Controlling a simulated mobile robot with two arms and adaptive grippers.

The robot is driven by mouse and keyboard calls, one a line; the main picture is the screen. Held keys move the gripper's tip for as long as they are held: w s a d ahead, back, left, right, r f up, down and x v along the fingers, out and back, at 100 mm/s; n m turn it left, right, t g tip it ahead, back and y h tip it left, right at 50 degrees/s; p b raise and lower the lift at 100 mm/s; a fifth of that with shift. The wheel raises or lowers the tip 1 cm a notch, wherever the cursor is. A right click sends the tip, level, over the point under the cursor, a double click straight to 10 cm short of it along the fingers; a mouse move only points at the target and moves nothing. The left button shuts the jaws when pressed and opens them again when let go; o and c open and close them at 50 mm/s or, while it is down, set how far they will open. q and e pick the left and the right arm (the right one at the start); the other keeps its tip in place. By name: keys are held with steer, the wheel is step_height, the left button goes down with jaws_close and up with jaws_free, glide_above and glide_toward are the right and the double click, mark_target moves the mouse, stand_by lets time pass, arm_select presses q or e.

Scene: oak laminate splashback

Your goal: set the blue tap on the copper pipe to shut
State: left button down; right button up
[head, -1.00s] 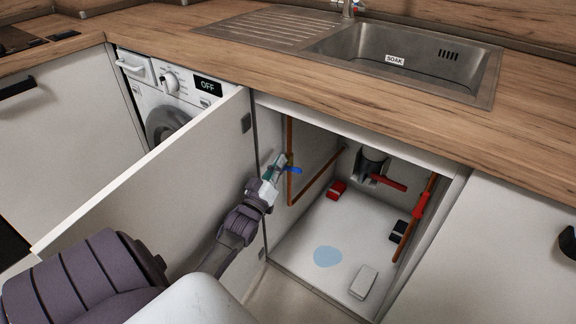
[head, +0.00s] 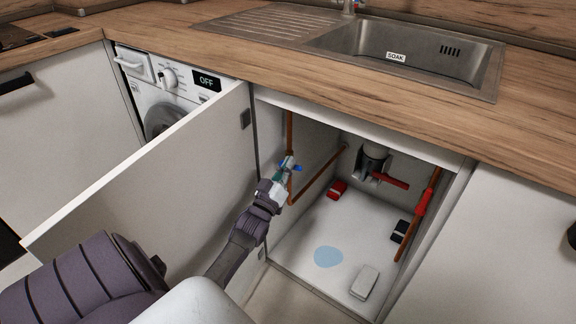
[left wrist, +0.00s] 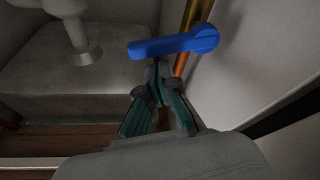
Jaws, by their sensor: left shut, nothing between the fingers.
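The blue tap (head: 297,168) is on the upright copper pipe (head: 290,131) at the left inside wall of the open under-sink cupboard. In the left wrist view its blue lever (left wrist: 165,46) lies crosswise to the copper pipe (left wrist: 192,30), pivot end at the right. My left gripper (head: 284,172) is at the tap, partly covering it in the head view. In the left wrist view its green fingers (left wrist: 157,76) are shut and empty, tips just below the lever. I cannot tell whether they touch it. My right gripper is not in view.
The open cupboard door (head: 190,170) stands left of my left arm. Red-handled fittings (head: 420,203) are at the cupboard's right side. A blue puddle (head: 328,257), a pale block (head: 364,281) and small red and black items lie on its floor. The sink (head: 410,55) is above.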

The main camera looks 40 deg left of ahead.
arm_select(q)
steer(key=m+h, duration=0.1)
steer(key=m, duration=0.1)
steer(key=f+m, duration=0.1)
steer(key=m, duration=0.1)
steer(key=d+m+h+b, duration=0.1)
steer(key=m, duration=0.1)
steer(key=shift+f+t+h, duration=0.3)
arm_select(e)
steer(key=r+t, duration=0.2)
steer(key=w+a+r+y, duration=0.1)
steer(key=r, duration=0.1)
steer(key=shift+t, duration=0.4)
arm_select(q)
steer(key=shift+s+f, duration=0.1)
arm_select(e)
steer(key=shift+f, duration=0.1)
arm_select(q)
steer(key=v, duration=0.7)
